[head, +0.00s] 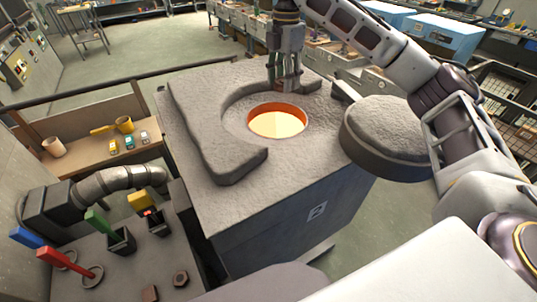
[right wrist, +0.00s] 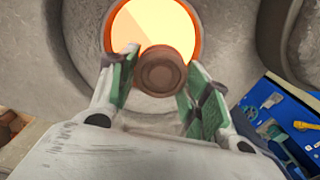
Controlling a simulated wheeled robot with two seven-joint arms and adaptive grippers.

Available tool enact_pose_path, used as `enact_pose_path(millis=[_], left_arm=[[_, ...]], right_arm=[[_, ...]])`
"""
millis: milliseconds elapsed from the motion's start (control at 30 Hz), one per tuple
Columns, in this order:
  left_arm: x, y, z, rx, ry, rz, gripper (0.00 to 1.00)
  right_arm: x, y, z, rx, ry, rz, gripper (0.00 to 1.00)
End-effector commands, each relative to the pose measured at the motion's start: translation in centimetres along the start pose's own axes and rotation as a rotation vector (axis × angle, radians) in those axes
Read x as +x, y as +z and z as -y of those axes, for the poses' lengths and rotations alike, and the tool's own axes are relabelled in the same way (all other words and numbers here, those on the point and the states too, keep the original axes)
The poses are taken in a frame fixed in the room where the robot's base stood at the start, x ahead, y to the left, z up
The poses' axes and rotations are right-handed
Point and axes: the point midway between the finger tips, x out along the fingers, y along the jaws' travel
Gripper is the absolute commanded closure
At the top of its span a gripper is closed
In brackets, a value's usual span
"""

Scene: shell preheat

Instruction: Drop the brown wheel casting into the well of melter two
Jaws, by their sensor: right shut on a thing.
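Melter two (head: 220,200) is a grey block with a "2" on its side and a rough stone top. Its round well (head: 278,122) glows orange and is open; the well also fills the top of the right wrist view (right wrist: 155,25). My right gripper (head: 286,86) is over the far edge of the well. In the right wrist view, its green-padded fingers (right wrist: 158,85) are shut on the brown wheel casting (right wrist: 162,70), which overlaps the glowing well there. In the head view the casting is mostly hidden by the fingers. My left gripper is not in view.
A thick round stone lid (head: 388,130) stands off the melter's right side. At left are a wooden bench (head: 85,160) with cups and small cars, a bent metal duct (head: 120,180), and a grey table (head: 100,265) with coloured handles and small castings.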

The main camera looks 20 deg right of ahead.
Motion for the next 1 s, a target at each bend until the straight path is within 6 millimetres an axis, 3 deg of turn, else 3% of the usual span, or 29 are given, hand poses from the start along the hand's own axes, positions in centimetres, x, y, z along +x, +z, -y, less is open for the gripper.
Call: enact_pose_path(millis=[467, 1000], left_arm=[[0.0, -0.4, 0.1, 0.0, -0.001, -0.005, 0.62], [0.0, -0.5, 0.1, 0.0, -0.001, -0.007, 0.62]], right_arm=[[1.9, 0.0, 0.0, -0.001, -0.001, -0.001, 0.79], [5.7, 0.0, 0.0, 0.0, 0.0, 0.0, 0.79]])
